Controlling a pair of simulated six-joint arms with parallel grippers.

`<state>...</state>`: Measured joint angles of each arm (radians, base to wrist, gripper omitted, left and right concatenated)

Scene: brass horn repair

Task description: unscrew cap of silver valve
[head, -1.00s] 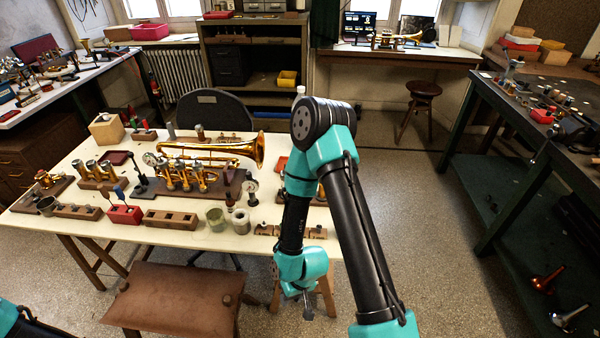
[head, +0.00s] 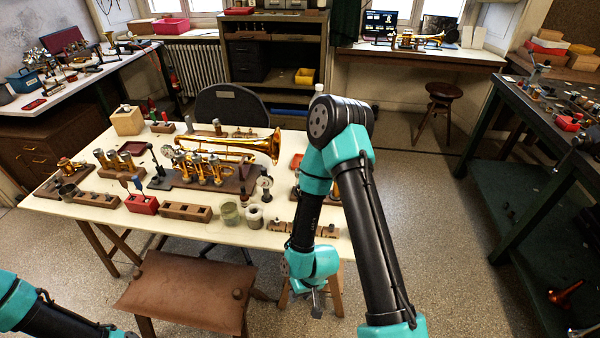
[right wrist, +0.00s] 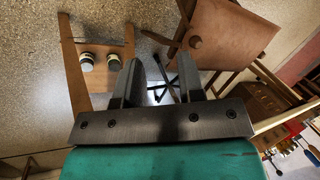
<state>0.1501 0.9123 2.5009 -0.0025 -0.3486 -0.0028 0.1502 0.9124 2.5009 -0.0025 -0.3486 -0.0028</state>
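Several silver-topped valves (head: 112,159) stand in a wooden block at the left of the white-topped table. More valves sit on the brass horn (head: 228,147) at the table's middle. I cannot tell which one is the silver valve of the task, and no separate cap can be made out. My right gripper (head: 318,303) hangs low in front of the table, pointing down beside a wooden stool. In the right wrist view its two fingers (right wrist: 160,82) are apart with nothing between them. My left arm enters at the lower left; its gripper is out of view.
The wooden stool (right wrist: 72,90) carries two small round-topped items (right wrist: 100,63). A brown leather-topped bench (head: 187,290) stands before the table. On the table are a red block (head: 142,204), wooden holders (head: 185,212) and small jars (head: 254,216).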

